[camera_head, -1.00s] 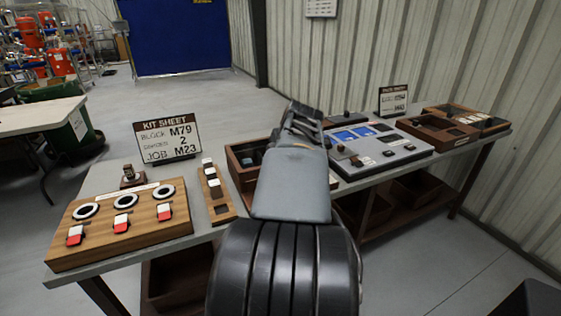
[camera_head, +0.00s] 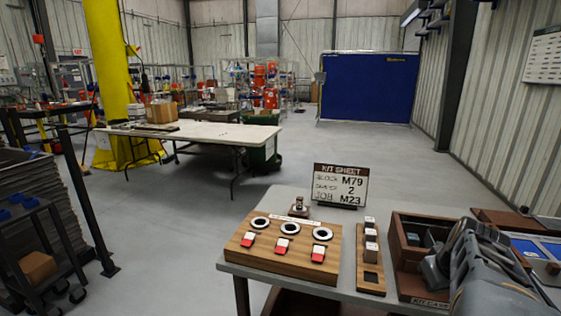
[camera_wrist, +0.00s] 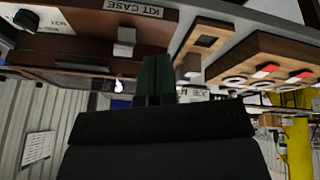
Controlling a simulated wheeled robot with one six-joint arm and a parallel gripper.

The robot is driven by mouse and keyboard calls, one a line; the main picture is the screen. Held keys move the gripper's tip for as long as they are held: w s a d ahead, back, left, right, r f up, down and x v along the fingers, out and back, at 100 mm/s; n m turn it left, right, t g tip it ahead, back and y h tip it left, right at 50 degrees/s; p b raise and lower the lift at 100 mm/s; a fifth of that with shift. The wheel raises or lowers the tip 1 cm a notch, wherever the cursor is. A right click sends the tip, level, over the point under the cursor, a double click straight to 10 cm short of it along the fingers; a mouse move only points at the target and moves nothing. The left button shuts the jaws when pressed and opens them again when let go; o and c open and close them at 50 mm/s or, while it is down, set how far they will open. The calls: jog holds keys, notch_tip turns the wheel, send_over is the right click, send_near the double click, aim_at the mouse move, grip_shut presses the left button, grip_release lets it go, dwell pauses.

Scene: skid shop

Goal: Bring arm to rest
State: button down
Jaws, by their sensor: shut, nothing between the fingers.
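My arm reaches in at the lower right of the head view, with my gripper (camera_head: 440,262) over or in front of the kit case (camera_head: 403,284). In the wrist view my gripper (camera_wrist: 159,68) shows as two dark green fingers side by side, shut with nothing between them. The wrist view is upside down, with the kit case (camera_wrist: 135,10) across its top left. I cannot tell the exact height of the fingers above the case.
A wooden board (camera_head: 245,258) with rings and red-white blocks stands on the bench. A narrow wooden rack (camera_head: 370,283) and a kit sheet sign (camera_head: 341,185) are beside it. A blue-screened panel (camera_head: 530,246) lies behind my arm. Open floor (camera_head: 330,140) lies beyond.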

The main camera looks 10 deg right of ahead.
jog(key=a+r+p, duration=0.2)
jog(key=a+p, duration=0.1)
jog(key=a, duration=0.5)
jog(key=a+r+n+y+p, duration=0.1)
jog(key=a+p, duration=0.3)
jog(key=a, duration=0.5)
jog(key=a+r+y+p, duration=0.1)
jog(key=a+r+p, duration=0.2)
jog(key=a, duration=0.5)
jog(key=shift+a+r+n+p, duration=0.2)
jog(key=shift+a+n+p, duration=0.2)
jog(key=shift+p, duration=0.15)
jog(key=shift+s+d, duration=0.1)
jog(key=shift+d, duration=0.05)
